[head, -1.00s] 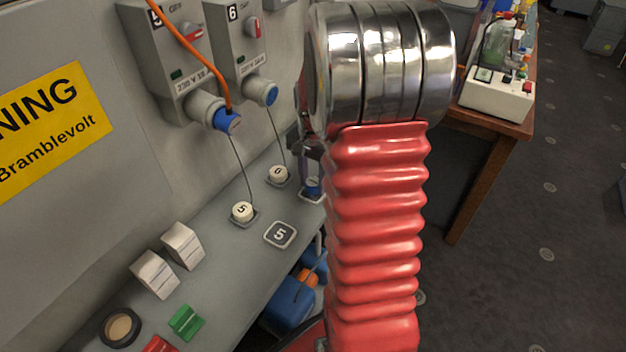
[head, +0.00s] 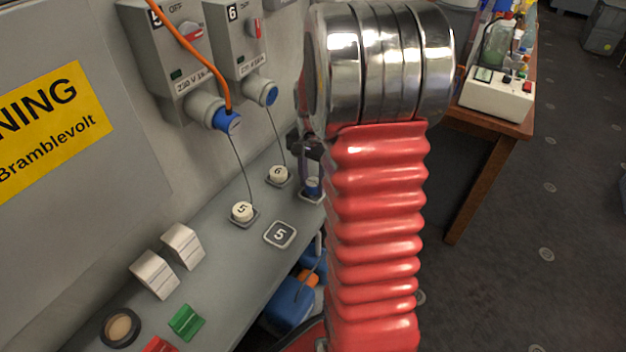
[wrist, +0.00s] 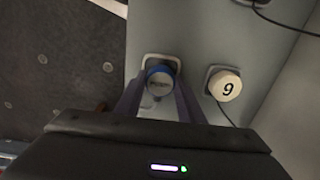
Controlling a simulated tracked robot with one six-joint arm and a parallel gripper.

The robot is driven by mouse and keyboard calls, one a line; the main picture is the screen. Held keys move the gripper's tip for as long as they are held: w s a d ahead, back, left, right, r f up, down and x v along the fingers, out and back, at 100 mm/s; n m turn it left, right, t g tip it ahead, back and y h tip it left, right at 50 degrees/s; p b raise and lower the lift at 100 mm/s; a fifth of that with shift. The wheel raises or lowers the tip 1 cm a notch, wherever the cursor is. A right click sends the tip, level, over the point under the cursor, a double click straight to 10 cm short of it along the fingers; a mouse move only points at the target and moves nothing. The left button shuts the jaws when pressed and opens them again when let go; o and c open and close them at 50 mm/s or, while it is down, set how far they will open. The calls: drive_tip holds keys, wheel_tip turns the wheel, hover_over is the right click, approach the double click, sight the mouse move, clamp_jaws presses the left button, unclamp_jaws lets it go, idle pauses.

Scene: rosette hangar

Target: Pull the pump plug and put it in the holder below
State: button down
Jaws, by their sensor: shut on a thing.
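A plug with a blue ring and grey end (wrist: 162,76) stands in a pale square-rimmed holder (wrist: 147,60) on the grey ledge in the wrist view. It also shows in the head view (head: 313,188), partly behind my arm. My gripper (wrist: 161,92) has its purple fingers on either side of this plug and is shut on it. How deep the plug sits is hard to tell. Above, socket 6 (head: 257,90) shows a blue end with no cable seen. Socket 5 (head: 206,107) holds a blue plug (head: 229,122) with an orange cable.
Tethered white caps 6 (head: 279,174) and 5 (head: 242,211) sit on the ledge (head: 225,262), with a square 5 plate (head: 280,234) beside them. White blocks (head: 182,245) and a green switch (head: 186,322) lie nearer. A wooden table (head: 490,125) stands right.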

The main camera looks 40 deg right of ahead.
drive_tip(key=shift+f, duration=0.4)
drive_tip(key=c, duration=1.1)
unclamp_jaws()
wheel_tip(320, 180, up, 14)
drive_tip(key=shift+w+f, duration=0.1)
idle(0.3)
